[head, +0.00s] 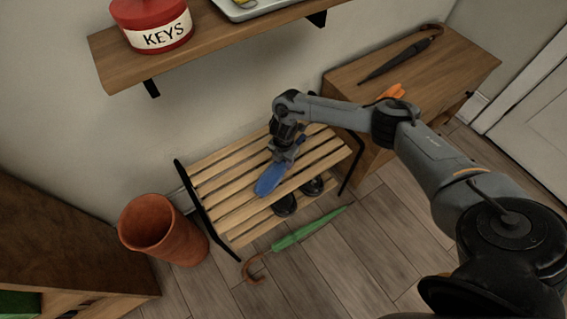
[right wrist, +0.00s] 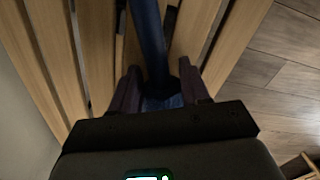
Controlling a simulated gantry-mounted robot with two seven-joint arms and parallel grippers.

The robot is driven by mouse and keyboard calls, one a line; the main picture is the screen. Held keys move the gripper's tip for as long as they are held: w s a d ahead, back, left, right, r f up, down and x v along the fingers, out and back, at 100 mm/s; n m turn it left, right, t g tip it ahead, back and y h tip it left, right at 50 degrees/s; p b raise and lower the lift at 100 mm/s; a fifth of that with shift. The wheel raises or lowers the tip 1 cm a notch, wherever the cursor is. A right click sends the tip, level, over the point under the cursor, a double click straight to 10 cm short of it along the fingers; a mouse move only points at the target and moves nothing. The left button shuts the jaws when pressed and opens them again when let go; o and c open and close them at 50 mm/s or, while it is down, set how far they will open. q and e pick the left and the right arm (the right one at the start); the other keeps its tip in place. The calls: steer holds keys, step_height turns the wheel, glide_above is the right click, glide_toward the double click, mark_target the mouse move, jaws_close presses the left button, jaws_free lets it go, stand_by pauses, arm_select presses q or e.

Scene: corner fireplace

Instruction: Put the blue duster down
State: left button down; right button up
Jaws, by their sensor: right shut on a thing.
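The blue duster (head: 271,179) is at the slatted wooden bench (head: 225,189), over its middle slats. My right gripper (head: 281,160) points down over the bench and is shut on the duster. In the right wrist view the blue duster (right wrist: 148,38) runs up from between the two dark fingers of my right gripper (right wrist: 160,88), with the slats behind it. I cannot tell whether the duster touches the slats or hangs just above them. My left gripper is not in view.
Dark shoes (head: 285,205) sit below the bench. A green umbrella (head: 305,230) lies on the floor in front. A terracotta pot (head: 160,232) stands left. A wooden cabinet (head: 455,75) at right bears a dark umbrella (head: 400,57) and an orange thing (head: 393,91). A shelf (head: 215,40) overhangs behind.

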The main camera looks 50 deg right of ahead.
steer(key=shift+f, duration=0.35)
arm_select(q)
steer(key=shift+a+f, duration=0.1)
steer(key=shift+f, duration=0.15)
arm_select(e)
steer(key=shift+a+r, duration=0.1)
steer(key=o, duration=0.9)
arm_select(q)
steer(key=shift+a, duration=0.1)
arm_select(e)
steer(key=shift+o, duration=0.2)
